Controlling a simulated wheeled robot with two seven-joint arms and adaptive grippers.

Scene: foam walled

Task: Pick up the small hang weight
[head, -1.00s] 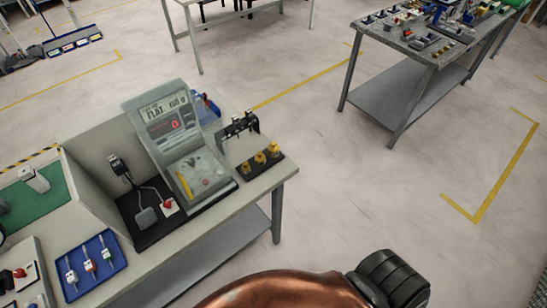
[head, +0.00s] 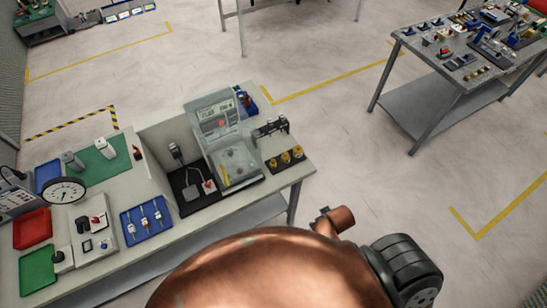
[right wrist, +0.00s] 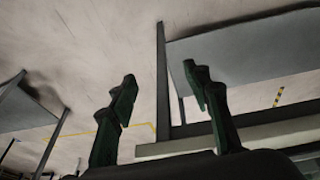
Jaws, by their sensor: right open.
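Three brass-coloured weights (head: 285,158) stand in a row on a small black base at the right end of the workbench. They look close in size, so I cannot tell for sure which is the small hang weight. My right gripper (right wrist: 160,80) is open and empty in the right wrist view, with its two dark green fingers apart. Floor and the legs and shelf of a table lie beyond it; no weight shows there. My copper arm fills the bottom of the head view, clear of the weights. My left gripper is not in view.
Behind the weights is a small black rack (head: 270,128). Left of them is a grey display unit (head: 222,140). A blue tray (head: 146,221), a round dial (head: 64,191) and a red tray (head: 32,229) lie further left. Another table (head: 440,62) stands at right; floor between is clear.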

